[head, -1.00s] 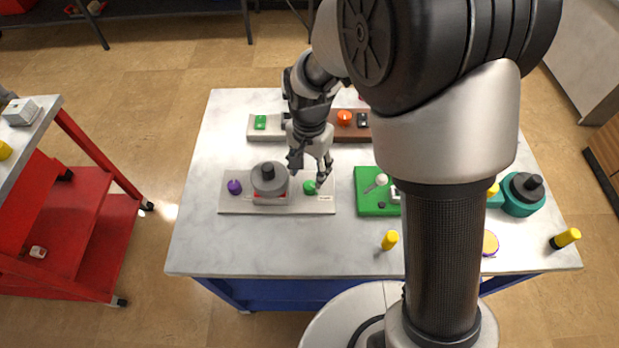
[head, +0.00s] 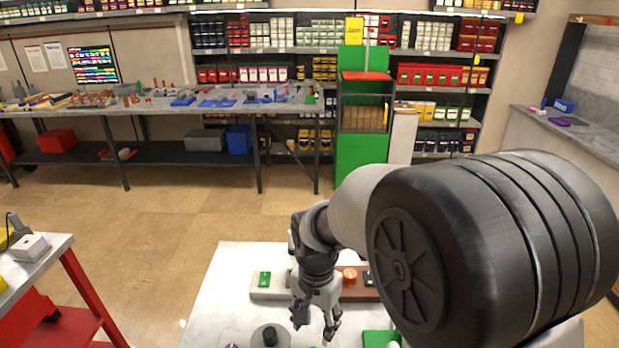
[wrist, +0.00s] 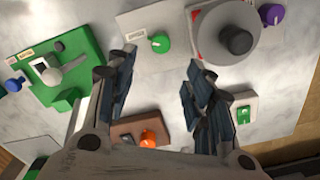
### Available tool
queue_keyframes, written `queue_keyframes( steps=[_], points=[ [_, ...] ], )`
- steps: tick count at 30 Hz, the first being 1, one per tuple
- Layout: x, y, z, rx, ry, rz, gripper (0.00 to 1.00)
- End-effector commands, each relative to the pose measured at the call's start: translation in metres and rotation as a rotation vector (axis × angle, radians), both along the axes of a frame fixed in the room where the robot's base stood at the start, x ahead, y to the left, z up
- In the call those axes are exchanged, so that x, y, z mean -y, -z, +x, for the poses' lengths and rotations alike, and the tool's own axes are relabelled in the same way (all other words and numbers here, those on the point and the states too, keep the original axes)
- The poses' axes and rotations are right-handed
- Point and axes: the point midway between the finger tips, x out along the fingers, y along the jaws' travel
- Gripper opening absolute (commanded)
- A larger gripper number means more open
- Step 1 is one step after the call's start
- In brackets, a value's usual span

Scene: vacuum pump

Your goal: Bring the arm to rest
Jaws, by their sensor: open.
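My gripper (head: 315,318) hangs fingers down over the white marble-topped table (head: 232,265). In the wrist view my gripper (wrist: 157,85) has its two fingers spread wide, with only table top between them and nothing held. Beyond the fingertips is a grey plate with a green knob (wrist: 160,42), a dark grey round pump part (wrist: 236,40) and a purple knob (wrist: 271,15). My arm comes in from the right and hides much of the table in the head view.
A green unit (wrist: 65,65) lies left of the fingers. A brown box with an orange button (wrist: 148,138) and a pale box with a green switch (wrist: 243,113) lie near the gripper. A red cart (head: 75,315) stands left. Open floor (head: 180,215) lies beyond the table.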

Motion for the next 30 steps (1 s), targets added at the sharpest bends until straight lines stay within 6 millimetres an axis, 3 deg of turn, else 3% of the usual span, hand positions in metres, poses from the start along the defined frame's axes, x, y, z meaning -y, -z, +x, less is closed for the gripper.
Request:
queue_keyframes(
  steps=[5,9,15,22,30],
  points=[
    [0.024,-0.047,-0.017,0.066,-0.069,0.013,0.48],
    [0.054,-0.093,-0.05,0.144,-0.171,0.014,0.48],
    [0.091,-0.136,-0.109,0.254,-0.321,-0.015,0.48],
    [0.117,-0.151,-0.17,0.355,-0.469,-0.078,0.48],
    [0.125,-0.15,-0.194,0.394,-0.539,-0.116,0.48]
  ],
)
